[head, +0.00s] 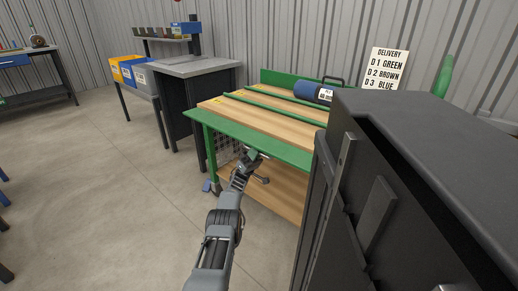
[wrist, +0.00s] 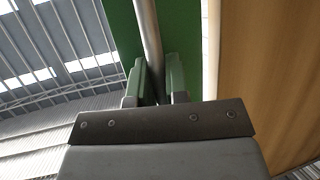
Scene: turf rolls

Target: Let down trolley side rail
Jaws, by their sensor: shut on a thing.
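The trolley has a wooden deck (head: 240,104) and a green frame. Its green side rail (head: 225,126) runs along the near edge. My gripper (head: 253,156) is at this near side, just below the green band. In the wrist view, the two green-grey fingers of my gripper (wrist: 158,82) are closed around a silver metal bar (wrist: 148,30). A green panel (wrist: 182,30) lies behind the bar, with wood to its right. Where the bar joins the rail is hidden.
A blue roll (head: 310,91) lies on the deck's far right. A dark cabinet (head: 425,115) stands close on the right. A grey bench (head: 195,66) and yellow and blue bins (head: 130,72) are behind left.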

